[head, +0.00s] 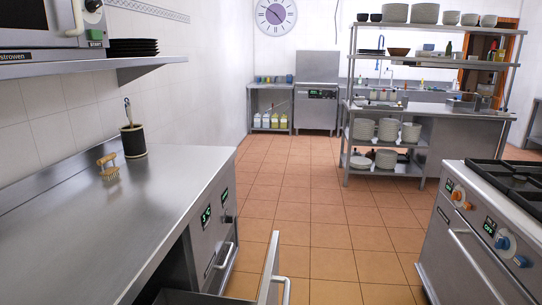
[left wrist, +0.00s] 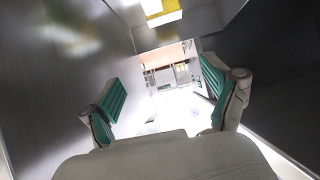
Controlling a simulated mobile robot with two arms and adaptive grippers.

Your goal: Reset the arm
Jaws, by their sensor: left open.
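My left gripper (left wrist: 167,90) shows in the left wrist view with its two green-padded fingers spread wide apart. Nothing is between the fingers. Dark grey metal-like surfaces lie close on both sides of it, and a bright opening shows beyond the fingers. Neither arm shows in the head view, and my right gripper is in neither view. No slatted grill can be made out.
A steel counter (head: 75,235) at left holds a wooden brush (head: 107,168) and a dark holder (head: 133,141). Below it, a drawer (head: 268,265) stands pulled out into the aisle. A stove (head: 485,225) is at right. The tiled floor (head: 315,230) between is clear.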

